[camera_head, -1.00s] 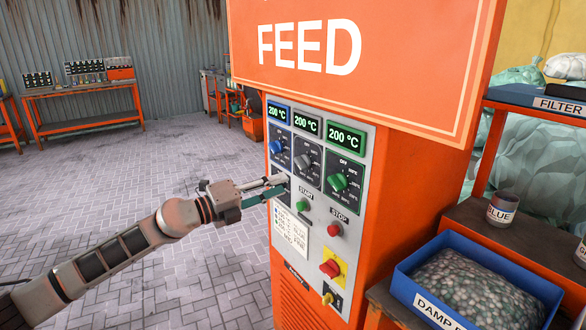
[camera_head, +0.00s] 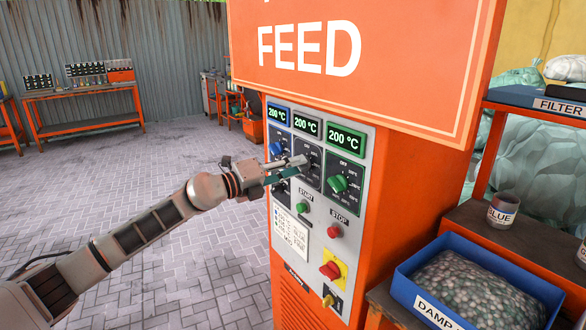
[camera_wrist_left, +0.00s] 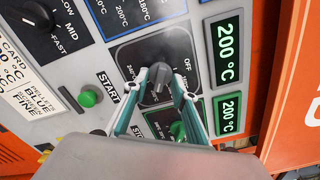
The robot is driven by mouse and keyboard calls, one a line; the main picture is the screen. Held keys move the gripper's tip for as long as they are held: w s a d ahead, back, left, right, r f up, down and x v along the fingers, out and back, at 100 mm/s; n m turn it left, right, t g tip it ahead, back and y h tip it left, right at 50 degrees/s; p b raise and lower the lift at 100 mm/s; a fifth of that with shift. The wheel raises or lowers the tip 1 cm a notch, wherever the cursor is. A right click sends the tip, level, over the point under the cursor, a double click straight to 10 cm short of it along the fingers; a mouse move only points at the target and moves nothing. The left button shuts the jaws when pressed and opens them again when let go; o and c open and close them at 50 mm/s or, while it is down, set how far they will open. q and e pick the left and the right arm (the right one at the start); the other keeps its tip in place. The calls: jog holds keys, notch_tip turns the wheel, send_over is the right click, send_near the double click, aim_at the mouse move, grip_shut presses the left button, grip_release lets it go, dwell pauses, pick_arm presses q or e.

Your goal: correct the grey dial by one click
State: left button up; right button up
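The grey dial (camera_wrist_left: 158,82) sits on a dark plate with temperature marks and OFF. In the wrist view it lies between the two fingertips of my left gripper (camera_wrist_left: 161,78). The fingers are apart, one on each side of the dial; I cannot tell whether they touch it. My right gripper is not in view.
A blue dial (camera_head: 276,148) is to the left and a green dial (camera_head: 338,183) to the right. Below are a green START button (camera_head: 302,208), a red STOP button (camera_head: 334,231) and a red switch (camera_head: 330,269). A blue bin (camera_head: 402,283) stands at the right.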

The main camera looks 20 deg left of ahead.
pick_arm(q)
grip_shut()
jog(key=shift+f+m, duration=0.1)
jog(key=shift+m, duration=3.7)
grip_release()
